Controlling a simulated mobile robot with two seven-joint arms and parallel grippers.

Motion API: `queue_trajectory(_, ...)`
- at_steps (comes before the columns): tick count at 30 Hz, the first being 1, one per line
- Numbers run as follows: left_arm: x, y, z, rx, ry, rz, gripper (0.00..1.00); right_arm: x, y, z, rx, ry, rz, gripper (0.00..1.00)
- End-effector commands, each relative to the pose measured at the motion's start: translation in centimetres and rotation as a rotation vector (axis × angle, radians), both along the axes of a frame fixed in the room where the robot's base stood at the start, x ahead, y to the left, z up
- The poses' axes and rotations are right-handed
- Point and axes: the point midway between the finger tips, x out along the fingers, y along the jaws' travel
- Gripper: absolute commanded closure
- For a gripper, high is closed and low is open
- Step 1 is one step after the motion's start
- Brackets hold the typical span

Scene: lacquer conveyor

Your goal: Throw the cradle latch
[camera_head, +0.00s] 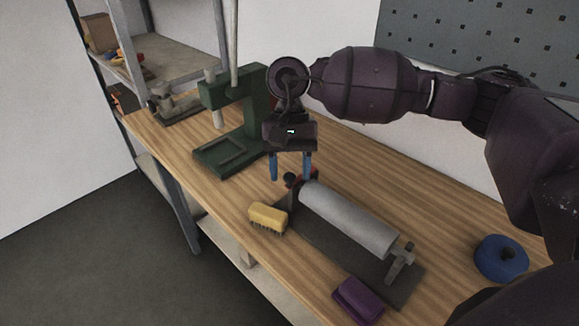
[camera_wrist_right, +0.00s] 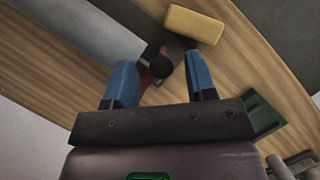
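The cradle is a dark flat base (camera_head: 325,240) on the wooden bench, bearing a long grey roller (camera_head: 350,217). At its far left end is the latch, a red lever with a black ball knob (camera_head: 290,180). The knob also shows in the right wrist view (camera_wrist_right: 161,66), with red below it. My right gripper (camera_head: 290,177) points down over that end, its blue fingers open. In the wrist view the knob lies between the fingers, with gaps on both sides; contact cannot be seen. My left gripper is out of view.
A yellow brush (camera_head: 268,217) lies beside the cradle's latch end. A purple block (camera_head: 357,300) is near the front edge, and a blue round object (camera_head: 501,258) is at right. A green press (camera_head: 240,125) stands behind. Bare bench lies right of the roller.

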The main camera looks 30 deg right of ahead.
Motion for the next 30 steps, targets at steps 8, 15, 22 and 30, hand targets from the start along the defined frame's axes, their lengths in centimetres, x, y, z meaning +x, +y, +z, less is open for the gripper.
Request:
queue_trajectory(8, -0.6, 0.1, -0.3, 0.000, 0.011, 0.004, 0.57, 0.1, 0.0, 0.1, 0.000, -0.001, -0.001, 0.50)
queue_trajectory(15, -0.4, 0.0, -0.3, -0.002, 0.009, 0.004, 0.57, 1.0, -0.4, 2.4, 0.000, -0.003, -0.002, 0.50)
queue_trajectory(22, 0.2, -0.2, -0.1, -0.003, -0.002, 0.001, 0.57, 2.5, -1.2, 6.4, 0.000, -0.003, -0.003, 0.50)
queue_trajectory(30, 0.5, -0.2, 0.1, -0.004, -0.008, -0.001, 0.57, 3.6, -1.7, 9.4, -0.001, -0.001, -0.001, 0.50)
